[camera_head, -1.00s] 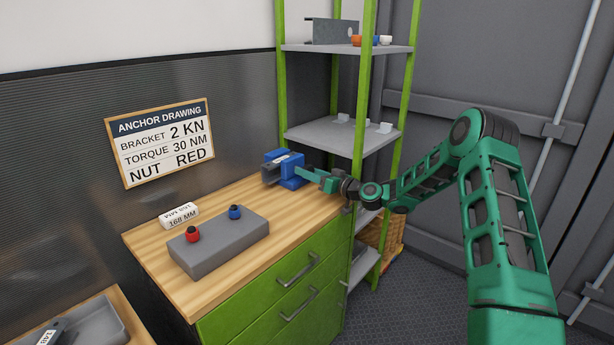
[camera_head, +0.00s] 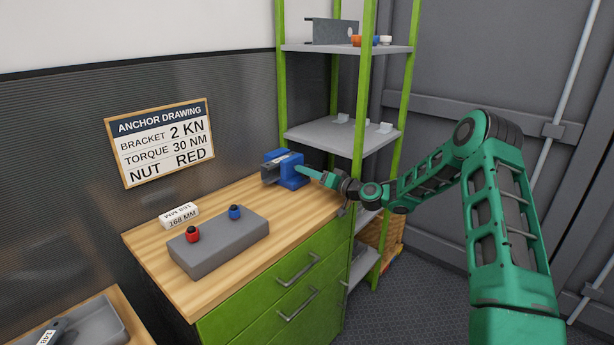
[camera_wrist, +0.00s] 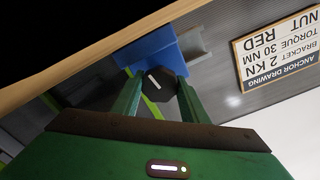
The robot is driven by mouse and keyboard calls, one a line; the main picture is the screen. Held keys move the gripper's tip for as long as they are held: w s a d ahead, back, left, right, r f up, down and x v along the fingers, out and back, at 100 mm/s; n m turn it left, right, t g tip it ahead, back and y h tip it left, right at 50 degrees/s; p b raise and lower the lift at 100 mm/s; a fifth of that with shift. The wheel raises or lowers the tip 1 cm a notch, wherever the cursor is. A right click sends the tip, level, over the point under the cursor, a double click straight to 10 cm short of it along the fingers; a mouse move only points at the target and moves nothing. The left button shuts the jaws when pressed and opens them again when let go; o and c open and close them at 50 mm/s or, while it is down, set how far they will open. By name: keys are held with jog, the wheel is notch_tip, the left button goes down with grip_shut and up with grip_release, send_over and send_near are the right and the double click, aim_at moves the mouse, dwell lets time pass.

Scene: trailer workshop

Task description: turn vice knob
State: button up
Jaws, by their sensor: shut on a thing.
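The blue vice (camera_head: 289,168) stands at the far right end of the wooden workbench, and it shows in the wrist view (camera_wrist: 150,48). Its dark knob (camera_wrist: 158,86), with a white line mark on its face, sits between my fingers in the wrist view. My gripper (camera_wrist: 158,92) is shut on the knob, a finger on either side. In the head view my green gripper (camera_head: 308,171) reaches the vice from the right. The knob is hidden there.
A green-post shelf (camera_head: 340,137) rises behind the vice. A sign (camera_head: 160,143) hangs on the wall.

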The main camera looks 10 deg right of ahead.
jog(key=shift+d+f, duration=0.15)
jog(key=shift+d, duration=0.15)
jog(key=o, duration=1)
jog(key=shift+o, duration=0.3)
jog(key=shift+a, duration=0.1)
jog(key=v, duration=1)
jog(key=shift+s+d, duration=0.2)
jog(key=shift+s, duration=0.1)
